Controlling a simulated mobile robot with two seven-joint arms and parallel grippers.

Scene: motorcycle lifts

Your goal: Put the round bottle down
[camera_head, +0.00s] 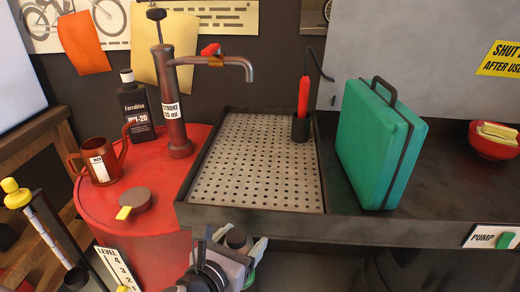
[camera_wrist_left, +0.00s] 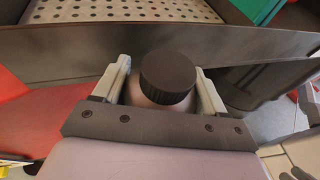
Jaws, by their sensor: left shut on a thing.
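My left gripper (camera_head: 240,243) is in front of the front edge of the perforated tray (camera_head: 255,165), low in the head view. Its pale fingers are shut around a round bottle with a dark cap (camera_head: 236,237). In the left wrist view the bottle's black ribbed cap (camera_wrist_left: 167,75) stands up between the two fingers, with a bit of brownish rounded body below it. The tray's dark wall rises just beyond the bottle. My right gripper is not in view.
The tray holds a red-handled tool in a black cup (camera_head: 301,125) at its back right. A green case (camera_head: 378,150) stands right of it. A red drum (camera_head: 100,205) at left bears a can (camera_head: 101,165), a black bottle (camera_head: 136,108) and a tap. The tray's middle is clear.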

